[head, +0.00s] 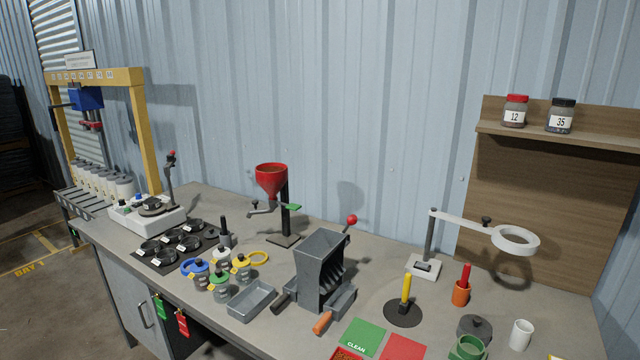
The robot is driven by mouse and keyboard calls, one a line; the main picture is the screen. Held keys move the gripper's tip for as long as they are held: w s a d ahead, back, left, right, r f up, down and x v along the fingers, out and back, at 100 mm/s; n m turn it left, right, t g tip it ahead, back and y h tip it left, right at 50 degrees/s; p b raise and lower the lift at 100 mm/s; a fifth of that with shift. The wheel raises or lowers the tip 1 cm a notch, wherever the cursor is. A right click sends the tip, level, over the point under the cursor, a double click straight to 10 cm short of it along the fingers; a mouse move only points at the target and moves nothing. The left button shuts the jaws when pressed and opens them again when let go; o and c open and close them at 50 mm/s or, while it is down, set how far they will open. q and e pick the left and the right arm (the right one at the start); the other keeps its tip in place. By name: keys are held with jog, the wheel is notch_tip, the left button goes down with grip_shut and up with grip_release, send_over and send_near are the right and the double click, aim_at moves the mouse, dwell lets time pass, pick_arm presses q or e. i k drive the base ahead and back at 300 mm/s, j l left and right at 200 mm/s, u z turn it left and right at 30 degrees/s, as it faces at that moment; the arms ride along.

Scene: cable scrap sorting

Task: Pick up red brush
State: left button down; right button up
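A red upright handle (466,273), which looks like the red brush, stands in a small orange cup (461,293) at the right part of the workbench. Its lower end is hidden inside the cup, so I cannot see any bristles. Neither of my grippers shows in the head view.
A yellow handle (406,288) stands upright on a black disc (402,312) left of the cup. A dark lidded pot (475,328), a green cup (467,348) and a white cup (520,335) stand in front.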

aim_at(467, 267)
jog(key=z, duration=1.4)
